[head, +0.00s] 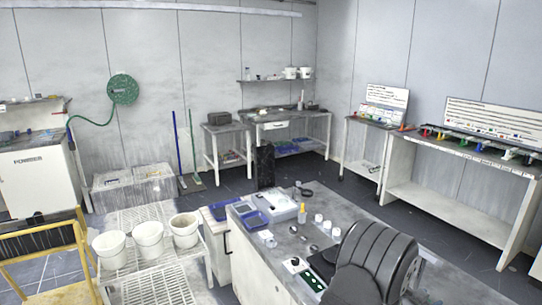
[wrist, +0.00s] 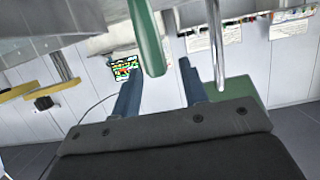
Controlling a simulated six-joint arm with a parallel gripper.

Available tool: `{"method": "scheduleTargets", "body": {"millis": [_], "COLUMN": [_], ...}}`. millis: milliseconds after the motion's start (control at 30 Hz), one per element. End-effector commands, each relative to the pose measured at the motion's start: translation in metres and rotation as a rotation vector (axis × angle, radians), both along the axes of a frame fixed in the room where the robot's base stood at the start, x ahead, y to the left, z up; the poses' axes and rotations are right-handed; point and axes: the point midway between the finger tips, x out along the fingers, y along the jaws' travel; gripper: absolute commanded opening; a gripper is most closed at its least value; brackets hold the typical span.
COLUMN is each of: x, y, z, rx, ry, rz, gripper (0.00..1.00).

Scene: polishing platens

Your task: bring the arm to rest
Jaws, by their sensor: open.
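My gripper (wrist: 160,66) shows in the wrist view as two blue-grey fingers standing apart, with a dark grey body below them. It is open, and nothing is seen held between the fingers. A green bar-like part (wrist: 148,38) hangs down from the top of the wrist view, in line with the gap between the fingers; I cannot tell how far off it is. In the head view, a large dark grey rounded form at the lower right looks like part of my arm. The fingers cannot be made out there.
A grey worktop (head: 285,232) carries bottles, white jars (head: 318,218) and a blue-edged tray (head: 270,208). White buckets (head: 148,240) stand on a white slatted rack at left. Benches (head: 450,195) line the right wall. Dark floor (head: 335,190) lies clear between worktop and benches.

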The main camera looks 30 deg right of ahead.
Motion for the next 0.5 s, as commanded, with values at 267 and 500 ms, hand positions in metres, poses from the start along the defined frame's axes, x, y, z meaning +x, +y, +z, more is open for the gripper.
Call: {"method": "scheduleTargets", "body": {"millis": [267, 500], "x": [0.0000, 0.0000], "y": [0.0001, 0.0001], "z": [0.0023, -0.0058], "rx": [0.000, 0.000], "ry": [-0.001, 0.000], "rz": [0.000, 0.000], "gripper": [0.40, 0.40]}}
